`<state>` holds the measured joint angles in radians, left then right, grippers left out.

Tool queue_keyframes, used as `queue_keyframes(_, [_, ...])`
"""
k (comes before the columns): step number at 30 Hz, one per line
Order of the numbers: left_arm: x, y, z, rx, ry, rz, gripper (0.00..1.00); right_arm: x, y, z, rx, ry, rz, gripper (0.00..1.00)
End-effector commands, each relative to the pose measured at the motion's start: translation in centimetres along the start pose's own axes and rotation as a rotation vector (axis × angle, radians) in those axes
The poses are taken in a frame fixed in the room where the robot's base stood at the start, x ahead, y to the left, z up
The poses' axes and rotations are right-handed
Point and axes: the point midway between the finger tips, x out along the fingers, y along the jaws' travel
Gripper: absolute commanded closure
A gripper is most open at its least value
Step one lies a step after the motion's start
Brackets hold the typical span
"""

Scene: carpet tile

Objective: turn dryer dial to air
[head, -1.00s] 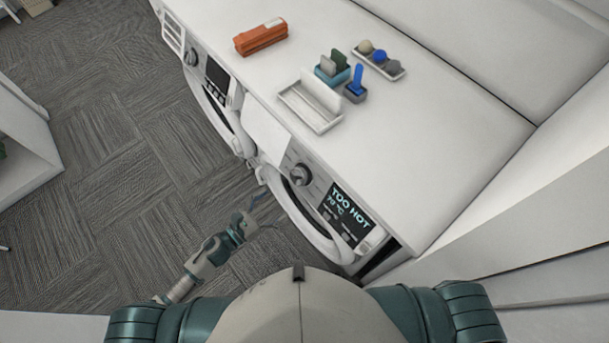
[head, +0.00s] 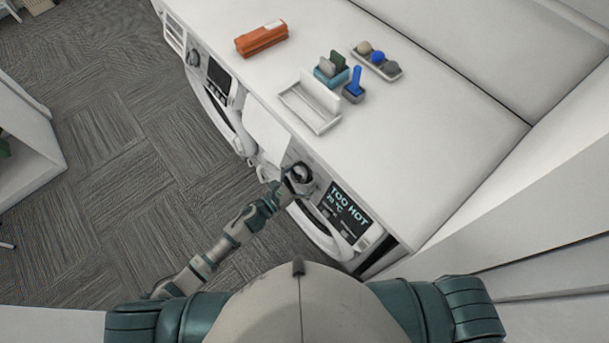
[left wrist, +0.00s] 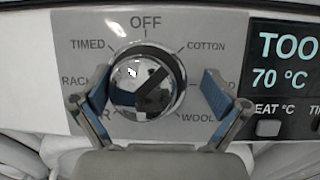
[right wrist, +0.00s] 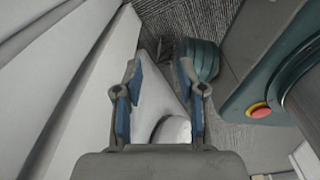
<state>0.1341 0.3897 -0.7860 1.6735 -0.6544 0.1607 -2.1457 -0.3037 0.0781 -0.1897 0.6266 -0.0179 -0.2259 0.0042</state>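The dryer dial (left wrist: 150,86) is a round chrome knob with a dark diagonal bar, running upper right to lower left. I cannot tell which end is the pointer. OFF, TIMED, COTTON and WOOL are readable around it; my fingers partly cover RACK, a label ending in R at lower left, and one at right. My left gripper (left wrist: 157,82) is open, one blue-padded finger on each side of the dial, with gaps visible. In the head view, it (head: 295,181) is at the dryer panel. My right gripper (right wrist: 159,75) is open and empty, away from the dryer.
The dryer display (head: 345,208) reads TOO HOT, 70 °C. A second machine (head: 212,90) stands further left. The white counter (head: 430,150) above holds an orange case (head: 261,39), a white tray (head: 310,108) and small holders. A red button (right wrist: 260,110) shows in the right wrist view.

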Motion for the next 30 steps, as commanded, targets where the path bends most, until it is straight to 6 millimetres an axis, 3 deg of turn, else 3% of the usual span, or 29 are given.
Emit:
queue_keyframes(1, [-0.3,0.2,0.0,-0.003,-0.003,-0.001,0.1,-0.1,-0.3,-0.1,0.001,0.001,0.001,0.6])
queue_keyframes(6, [-0.6,0.4,0.0,-0.005,-0.004,0.001,0.53,0.1,-0.3,-0.1,0.005,0.002,-0.007,0.6])
queue_keyframes(9, [-0.2,0.3,0.0,0.0,0.001,0.004,0.71,0.1,-0.4,-0.1,0.004,0.003,-0.009,0.6])
queue_keyframes(30, [0.1,0.1,-0.1,0.003,0.005,0.006,0.72,0.0,0.6,0.1,0.001,0.001,0.003,0.6])
